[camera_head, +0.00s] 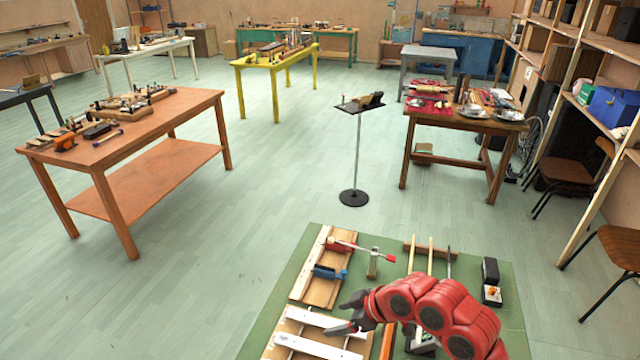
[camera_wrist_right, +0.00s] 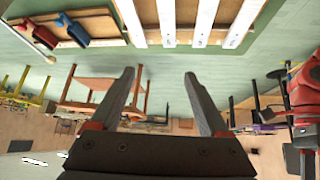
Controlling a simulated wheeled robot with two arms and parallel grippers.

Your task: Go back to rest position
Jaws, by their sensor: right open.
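My right arm comes in from the lower right in the head view. Its gripper (camera_head: 343,314) is open and empty, with its fingers pointing left above the near green table (camera_head: 404,240). In the right wrist view the two grey fingers of this gripper (camera_wrist_right: 158,75) are spread wide with nothing between them. White bars on a wooden frame (camera_head: 318,338) lie on the table beside and below the gripper; they also show at the top of the wrist view (camera_wrist_right: 200,22). My left gripper does not show in the head view.
A red-and-blue clamp set (camera_head: 332,271) and wooden sticks (camera_head: 431,256) lie on the near table. Beyond stand a music stand (camera_head: 357,150), an orange table (camera_head: 180,108) at left and a brown table (camera_head: 440,122) at right. Chairs and shelves line the right.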

